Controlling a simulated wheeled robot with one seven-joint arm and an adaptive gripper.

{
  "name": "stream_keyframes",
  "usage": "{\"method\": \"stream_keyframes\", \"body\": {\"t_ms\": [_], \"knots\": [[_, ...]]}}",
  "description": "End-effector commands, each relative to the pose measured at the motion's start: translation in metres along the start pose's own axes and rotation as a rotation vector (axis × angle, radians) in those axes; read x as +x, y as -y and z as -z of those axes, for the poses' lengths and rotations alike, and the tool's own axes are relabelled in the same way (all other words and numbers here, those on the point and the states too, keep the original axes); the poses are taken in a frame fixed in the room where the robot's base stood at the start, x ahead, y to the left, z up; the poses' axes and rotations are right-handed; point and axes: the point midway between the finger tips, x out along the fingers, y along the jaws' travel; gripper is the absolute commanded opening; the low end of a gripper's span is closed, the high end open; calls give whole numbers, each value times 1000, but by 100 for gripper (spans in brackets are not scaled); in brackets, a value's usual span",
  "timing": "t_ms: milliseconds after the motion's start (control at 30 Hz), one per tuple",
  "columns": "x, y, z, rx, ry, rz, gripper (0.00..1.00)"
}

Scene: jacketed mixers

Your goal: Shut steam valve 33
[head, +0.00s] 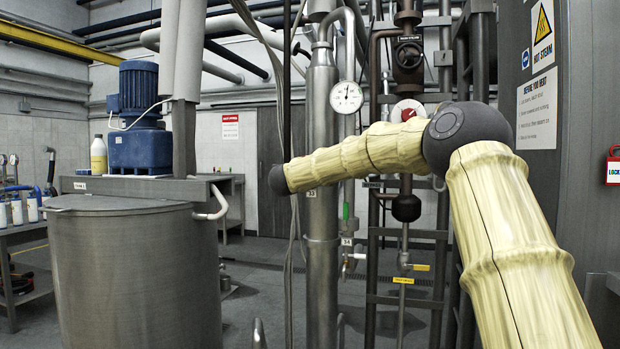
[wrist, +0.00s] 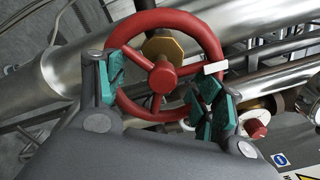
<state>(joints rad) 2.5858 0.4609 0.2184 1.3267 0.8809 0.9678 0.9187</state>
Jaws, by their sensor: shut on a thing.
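A red handwheel (wrist: 213,35) with spokes and a round red hub fills the upper middle of the wrist view. A brass-coloured part shows behind it, and a small white tag sits by its right rim. My gripper (wrist: 156,82) is shut on the handwheel, with teal finger pads at its left and right sides. In the head view a label reading 33 (head: 311,193) is on the upright steel pipe (head: 321,130), just under my arm. My gripper and the red wheel are hidden behind my arm there.
A pressure gauge (head: 346,97) is above my arm. A label 34 (head: 346,242) is lower right of label 33. A grey mixer vessel (head: 135,270) stands at left, with a blue motor (head: 138,115) above. A grey cabinet (head: 585,180) closes the right side.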

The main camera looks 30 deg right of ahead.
Motion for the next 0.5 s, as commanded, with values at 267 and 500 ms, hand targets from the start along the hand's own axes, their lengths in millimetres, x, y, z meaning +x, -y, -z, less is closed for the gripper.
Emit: {"method": "stream_keyframes", "body": {"t_ms": [267,500], "knots": [[0,-4,2,-2,-3,-5,71],[0,-2,2,-2,-2,-3,89]]}}
